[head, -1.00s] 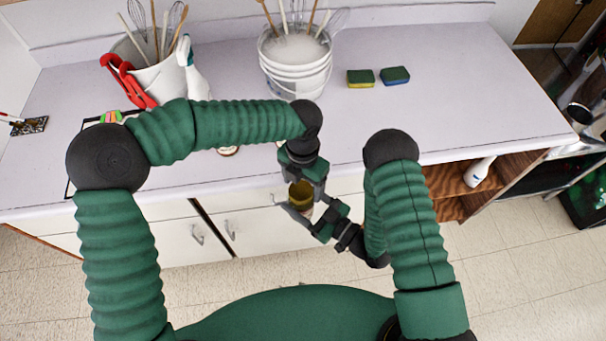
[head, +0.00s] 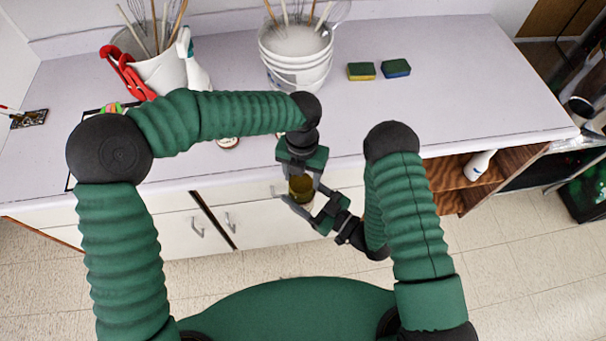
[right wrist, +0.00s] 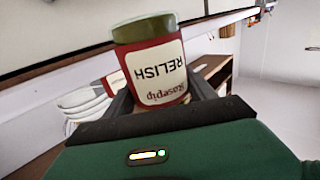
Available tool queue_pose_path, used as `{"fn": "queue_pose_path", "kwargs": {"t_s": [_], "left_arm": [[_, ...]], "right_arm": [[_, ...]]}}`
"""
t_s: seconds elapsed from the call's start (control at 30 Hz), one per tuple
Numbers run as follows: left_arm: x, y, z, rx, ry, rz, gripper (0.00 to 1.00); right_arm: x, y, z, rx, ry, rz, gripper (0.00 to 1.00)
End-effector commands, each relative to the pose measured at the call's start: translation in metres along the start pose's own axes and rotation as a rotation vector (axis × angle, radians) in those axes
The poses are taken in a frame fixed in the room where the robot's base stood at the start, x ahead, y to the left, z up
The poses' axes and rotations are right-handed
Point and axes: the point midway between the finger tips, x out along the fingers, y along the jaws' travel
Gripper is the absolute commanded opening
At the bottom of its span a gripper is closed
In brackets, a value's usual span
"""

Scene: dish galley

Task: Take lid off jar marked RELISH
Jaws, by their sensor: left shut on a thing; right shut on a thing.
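A jar labelled Rosehip RELISH (right wrist: 155,72) shows in the right wrist view, with its lettering upside down in the picture. It has a red-and-cream label and an olive-green end at the picture's top. In the head view the olive jar (head: 300,187) is between my two grippers, in front of the counter. My left gripper (head: 302,182) is shut on it from the far side. My right gripper (head: 305,203) is shut on it from the near right, with its dark fingers beside it in the wrist view. The jar's other end is hidden; I cannot tell which part each gripper grips.
On the counter (head: 440,90) stand a white bucket (head: 297,65) of utensils, a white caddy with red tongs (head: 126,72), a spray bottle (head: 194,65) and two sponges (head: 361,71). The counter's right part is clear. A wooden shelf (head: 445,180) is open below.

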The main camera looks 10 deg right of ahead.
Motion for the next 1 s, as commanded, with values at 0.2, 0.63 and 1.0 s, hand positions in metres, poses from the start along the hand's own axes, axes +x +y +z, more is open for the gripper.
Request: {"fn": "queue_pose_path", "kwargs": {"t_s": [0.2, 0.63, 1.0], "left_arm": [[-0.002, 0.000, -0.001, -0.774, -0.001, -0.003, 0.07], [-0.003, 0.003, -0.009, -2.370, 0.002, -0.010, 0.07], [-0.004, -0.002, -0.011, 2.828, -0.008, 0.012, 0.07]], "right_arm": [[0.001, -0.001, -0.002, -0.002, 0.005, -0.002, 0.00], [0.002, -0.002, -0.002, -0.001, 0.005, -0.007, 0.00], [0.002, -0.003, -0.002, 0.001, 0.006, -0.009, 0.00]]}}
